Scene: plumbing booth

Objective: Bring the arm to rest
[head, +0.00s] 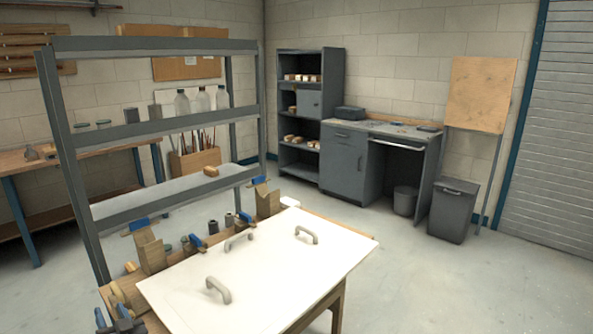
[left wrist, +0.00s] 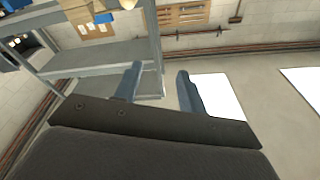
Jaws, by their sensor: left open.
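The task names no object, only my arm. My left gripper (left wrist: 159,82) shows in the left wrist view, its two blue-grey fingers spread apart with nothing between them. Behind the fingers are a grey shelf frame, the floor and a white surface (left wrist: 220,95); the fingers touch none of these as far as I can see. In the head view a dark and blue object (head: 122,322) is cut off at the lower left edge, and I cannot tell whether it belongs to my gripper. My right gripper is in neither view.
A white board (head: 262,278) with grey handles lies on a wooden bench in front. Clamps and wooden blocks (head: 150,252) line its far side. A grey shelf rack (head: 150,131) stands behind. A dark bin (head: 452,212) stands at the right wall; the floor (head: 450,290) at right is clear.

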